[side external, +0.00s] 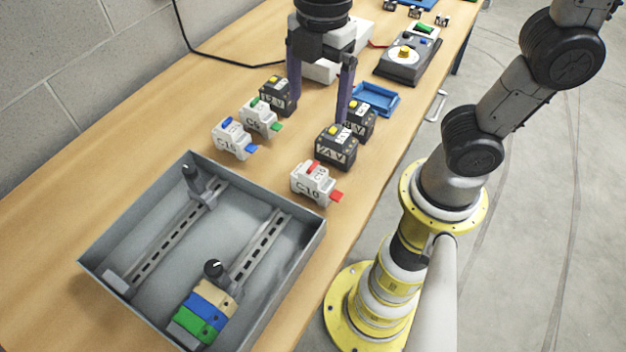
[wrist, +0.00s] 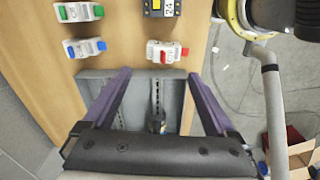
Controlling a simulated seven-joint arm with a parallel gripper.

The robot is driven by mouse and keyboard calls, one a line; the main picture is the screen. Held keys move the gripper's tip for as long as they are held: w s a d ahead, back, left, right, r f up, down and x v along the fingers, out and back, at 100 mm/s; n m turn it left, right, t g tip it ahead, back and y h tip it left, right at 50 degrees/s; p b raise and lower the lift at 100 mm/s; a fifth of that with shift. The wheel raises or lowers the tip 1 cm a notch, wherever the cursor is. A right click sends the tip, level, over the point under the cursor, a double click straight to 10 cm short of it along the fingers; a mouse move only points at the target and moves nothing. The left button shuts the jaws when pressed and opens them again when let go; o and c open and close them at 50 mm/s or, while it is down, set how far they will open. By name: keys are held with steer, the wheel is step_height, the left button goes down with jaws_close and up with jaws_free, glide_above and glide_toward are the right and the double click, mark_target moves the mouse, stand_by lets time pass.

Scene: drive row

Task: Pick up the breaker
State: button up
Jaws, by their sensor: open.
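Three white breakers stand on the bench. One has a red lever, the C10 breaker (side external: 314,184), and sits near the tray's right corner; it also shows in the wrist view (wrist: 160,52). The blue-lever breaker (side external: 231,139) and the green-lever breaker (side external: 259,118) stand farther left. They appear at left in the wrist view, blue (wrist: 84,48) and green (wrist: 77,12). My gripper (side external: 318,111) is open, its purple fingers pointing down above the bench, with nothing between them. In the wrist view its fingertips (wrist: 159,75) frame part of the tray.
Dark modules (side external: 336,149) stand close to the breakers. A grey metal tray (side external: 95,262) with slotted rails (side external: 165,248) and coloured blocks (side external: 203,308) lies in front. A blue bin (side external: 376,99) and a yellow-button box (side external: 408,58) are farther back.

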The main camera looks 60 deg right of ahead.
mark_target(312, 165)
steer(key=shift+n, duration=0.3)
steer(key=f, duration=0.3)
steer(key=a+f, duration=0.1)
steer(key=f, duration=0.5)
steer(key=shift+s+a+f, duration=0.15)
steer(key=shift+f, duration=0.15)
steer(key=shift+a+f, duration=0.15)
steer(key=shift+f, duration=1.15)
steer(key=shift+a+f, duration=0.15)
steer(key=shift+f, duration=1.15)
jaws_close()
